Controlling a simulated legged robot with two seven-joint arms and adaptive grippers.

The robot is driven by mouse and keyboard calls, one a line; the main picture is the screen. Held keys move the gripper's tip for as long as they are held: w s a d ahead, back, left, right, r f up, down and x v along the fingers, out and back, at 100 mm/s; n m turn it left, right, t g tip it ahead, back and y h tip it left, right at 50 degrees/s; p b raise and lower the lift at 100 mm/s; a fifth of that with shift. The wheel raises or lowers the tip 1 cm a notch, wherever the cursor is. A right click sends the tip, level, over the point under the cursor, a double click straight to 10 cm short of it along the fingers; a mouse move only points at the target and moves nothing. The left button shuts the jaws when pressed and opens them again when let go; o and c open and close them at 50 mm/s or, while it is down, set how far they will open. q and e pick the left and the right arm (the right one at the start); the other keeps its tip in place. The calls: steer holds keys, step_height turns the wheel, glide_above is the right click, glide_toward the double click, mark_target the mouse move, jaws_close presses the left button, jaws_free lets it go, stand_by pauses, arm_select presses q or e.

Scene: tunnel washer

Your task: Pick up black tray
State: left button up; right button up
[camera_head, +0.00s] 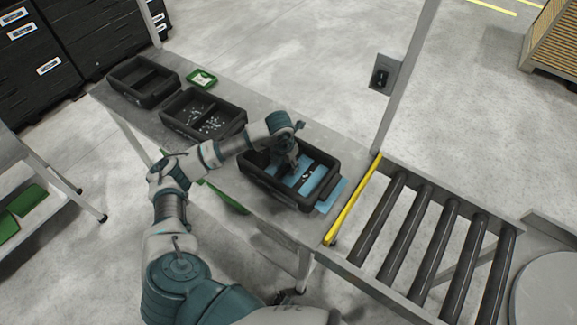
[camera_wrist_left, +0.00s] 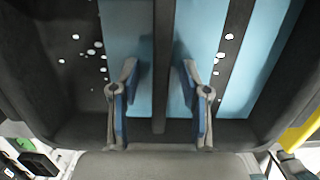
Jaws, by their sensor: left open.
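A black tray (camera_head: 275,191) sits on the grey bench near the roller conveyor. Its bottom shows light blue panels and small white pieces. My left gripper (camera_head: 291,166) is over this tray, pointing down into it. In the left wrist view, the gripper (camera_wrist_left: 160,82) is open, with one finger on each side of the tray's dark central divider (camera_wrist_left: 164,50). Two other black trays stand farther left on the bench: a middle one (camera_head: 178,121) with small white pieces and a far one (camera_head: 121,82). My right gripper is not in view.
A small green tray (camera_head: 201,79) lies behind the black trays. A roller conveyor (camera_head: 430,215) with a yellow edge (camera_head: 352,200) adjoins the bench's right end. A blue sheet (camera_head: 331,197) lies beside the tray.

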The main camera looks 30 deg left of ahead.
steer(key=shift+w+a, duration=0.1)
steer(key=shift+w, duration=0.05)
arm_select(q)
jaws_close()
steer(key=shift+r, duration=0.9)
steer(key=shift+s+a+r+b, duration=0.1)
steer(key=shift+r+b, duration=0.2)
steer(key=shift+r, duration=0.65)
steer(key=s+a+b, duration=0.1)
steer(key=s+a, duration=0.1)
steer(key=s, duration=0.2)
steer(key=s+a+b, duration=0.1)
steer(key=s, duration=0.4)
steer(key=s+a+r, duration=0.1)
steer(key=s+a, duration=0.1)
steer(key=s, duration=0.2)
steer(key=shift+s+a+b, duration=0.2)
steer(key=shift+a+b, duration=0.15)
steer(key=shift+b, duration=0.05)
steer(key=shift+s+a+r, duration=0.1)
steer(key=shift+s+r, duration=0.1)
steer(key=shift+s, duration=0.4)
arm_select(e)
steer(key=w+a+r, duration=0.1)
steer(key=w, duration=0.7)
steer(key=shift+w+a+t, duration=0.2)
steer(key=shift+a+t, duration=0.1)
